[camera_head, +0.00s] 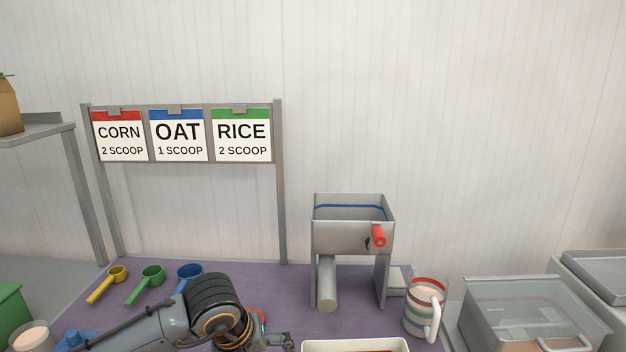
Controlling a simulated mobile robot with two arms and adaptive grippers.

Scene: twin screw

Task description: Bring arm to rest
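My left arm (215,308) reaches in along the bottom of the head view, over the purple mat. What seems to be part of my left gripper (279,341) shows at the bottom edge, right of the dark joint. Its fingers are not clearly seen, so I cannot tell if it is open or holds anything. My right arm and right gripper are not in view. The grey hopper machine (352,240) with a red handle (379,236) stands on the mat, to the right of and beyond my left arm.
Yellow (108,284), green (146,284) and blue (188,274) scoops lie left on the purple mat (262,290); my arm overlaps the blue one. A striped mug (424,312), white tray (355,344) and clear-lidded bin (530,310) are right. A sign rack (283,180) stands behind.

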